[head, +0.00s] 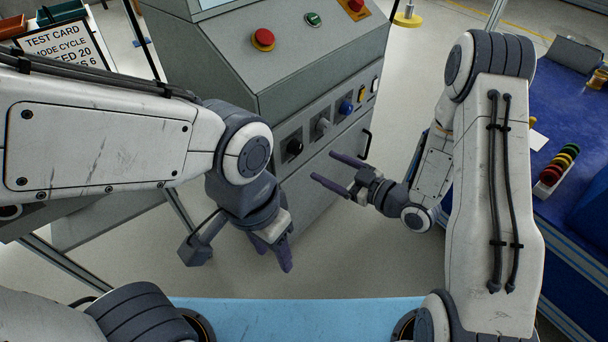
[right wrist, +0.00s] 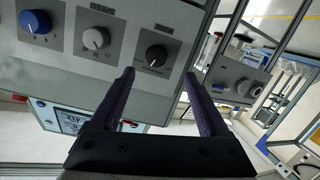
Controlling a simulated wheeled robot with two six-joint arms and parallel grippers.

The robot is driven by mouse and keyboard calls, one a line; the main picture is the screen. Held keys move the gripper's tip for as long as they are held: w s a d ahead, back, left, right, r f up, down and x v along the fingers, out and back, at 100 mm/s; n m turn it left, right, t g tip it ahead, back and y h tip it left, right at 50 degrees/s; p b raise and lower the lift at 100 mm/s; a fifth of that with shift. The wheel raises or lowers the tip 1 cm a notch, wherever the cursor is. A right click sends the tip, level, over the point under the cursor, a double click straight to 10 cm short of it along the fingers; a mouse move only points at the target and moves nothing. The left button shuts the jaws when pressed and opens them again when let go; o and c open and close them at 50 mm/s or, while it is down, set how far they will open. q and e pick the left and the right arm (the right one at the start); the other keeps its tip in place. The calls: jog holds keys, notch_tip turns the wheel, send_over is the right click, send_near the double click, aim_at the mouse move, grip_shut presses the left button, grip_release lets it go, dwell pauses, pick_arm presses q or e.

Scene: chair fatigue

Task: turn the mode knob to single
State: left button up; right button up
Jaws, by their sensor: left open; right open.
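In the right wrist view the black knob appears beyond the gap between the fingertips (right wrist: 160,75), with no visible contact. My left gripper (head: 276,256) hangs low, open and empty, before the cabinet.
A red push button (head: 263,39) and a green one (head: 313,19) are on the machine's top slope. A black handle (head: 366,144) sticks out of the cabinet front. A test card (head: 58,48) stands at upper left. A blue bench (head: 565,120) is at right.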

aim_at(299, 151)
jog(key=shift+m+t+y, duration=0.4)
jog(key=shift+t+y, duration=0.1)
jog(key=shift+t, duration=0.1)
jog(key=x, duration=0.3)
jog(key=b+x, duration=0.1)
jog(key=x, duration=0.2)
jog(key=f+b+x, duration=0.1)
jog(key=x, duration=0.2)
jog(key=shift+w+d, duration=0.15)
pick_arm(q)
notch_tip(299, 151, down, 4)
jog(key=shift+r, duration=0.15)
pick_arm(e)
jog(key=shift+c, duration=0.3)
grip_shut()
jog(key=shift+f, duration=0.1)
